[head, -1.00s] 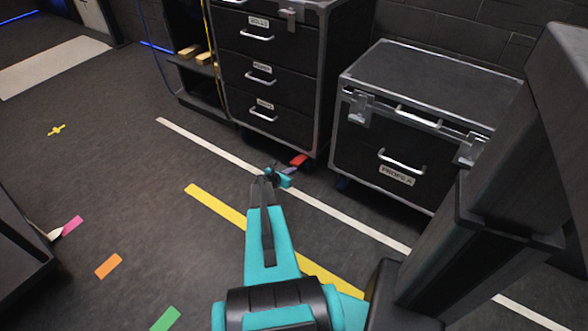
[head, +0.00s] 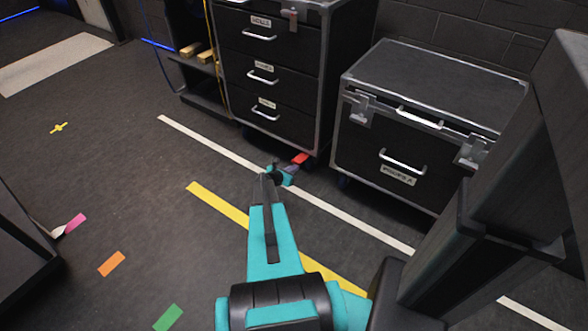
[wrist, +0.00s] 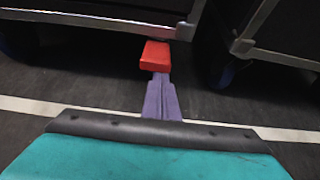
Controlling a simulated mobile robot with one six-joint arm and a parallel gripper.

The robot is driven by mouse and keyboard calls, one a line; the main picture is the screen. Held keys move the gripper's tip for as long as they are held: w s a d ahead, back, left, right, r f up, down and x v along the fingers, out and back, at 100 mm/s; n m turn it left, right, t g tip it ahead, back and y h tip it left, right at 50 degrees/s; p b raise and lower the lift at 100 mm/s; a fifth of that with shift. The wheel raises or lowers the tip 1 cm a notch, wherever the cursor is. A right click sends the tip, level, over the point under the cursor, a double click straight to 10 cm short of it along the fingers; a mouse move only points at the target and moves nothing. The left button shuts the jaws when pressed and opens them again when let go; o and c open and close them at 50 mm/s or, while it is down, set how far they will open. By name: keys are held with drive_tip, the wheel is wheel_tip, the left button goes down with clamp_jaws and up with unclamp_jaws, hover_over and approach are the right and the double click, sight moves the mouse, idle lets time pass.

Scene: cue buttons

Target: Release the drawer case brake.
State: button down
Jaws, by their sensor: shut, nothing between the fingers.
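The drawer case (head: 271,91) is black with metal edges and several labelled drawers with silver handles. Its red brake pedal (head: 300,158) sticks out low at its front right corner, just above the floor. In the wrist view the pedal (wrist: 155,56) is ahead, under the case's lower metal edge. My gripper (head: 291,168) has purple fingers, close together and empty, reaching low towards the pedal. In the wrist view the fingertips (wrist: 158,78) line up with the pedal's near edge. I cannot tell whether they touch it.
A lower black case (head: 428,95) with latches stands to the right, a narrow gap between. An open shelf (head: 196,75) stands to the left. White (head: 220,151) and yellow (head: 217,204) floor lines cross the dark floor, which is clear in front of the cases.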

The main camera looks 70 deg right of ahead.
drive_tip(key=shift+w+d+r, duration=0.1)
drive_tip(key=shift+d+r, duration=0.1)
drive_tip(key=shift+r, duration=0.25)
wheel_tip(320, 180, down, 5)
drive_tip(key=a+b, duration=0.1)
drive_tip(key=b, duration=0.2)
drive_tip(key=r+p+v, duration=0.1)
drive_tip(key=p+v, duration=0.1)
drive_tip(key=v, duration=0.8)
drive_tip(key=shift+d, duration=0.1)
